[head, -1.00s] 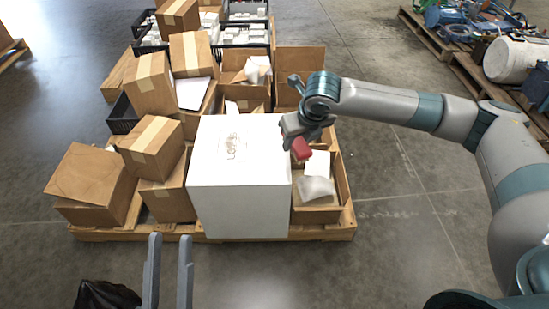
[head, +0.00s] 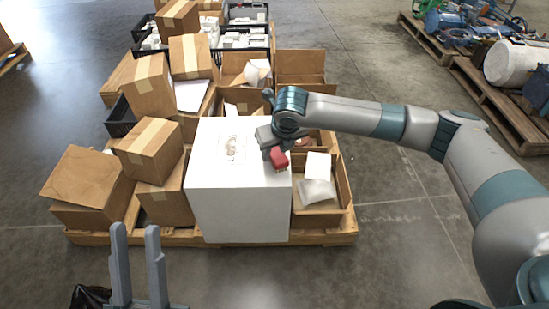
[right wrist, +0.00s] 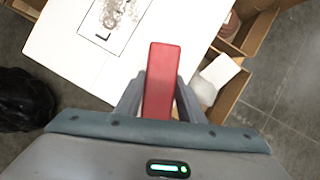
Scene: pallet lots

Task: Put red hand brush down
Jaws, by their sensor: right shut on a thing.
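The red hand brush (head: 279,159) is in my right gripper (head: 272,150), over the right part of the top of the large white box (head: 240,200). In the right wrist view the brush (right wrist: 162,75) sits between the two fingers of the gripper (right wrist: 160,95), which is shut on it. The white box top (right wrist: 90,50) shows beneath it; I cannot tell whether the brush touches it. My left gripper (head: 137,265) is low in front of the pallet, its two fingers apart and empty.
Cardboard boxes (head: 150,150) crowd the pallet (head: 335,238) left of the white box. An open carton (head: 318,218) with white packing stands to its right. A black bag (head: 90,297) lies on the floor at the lower left.

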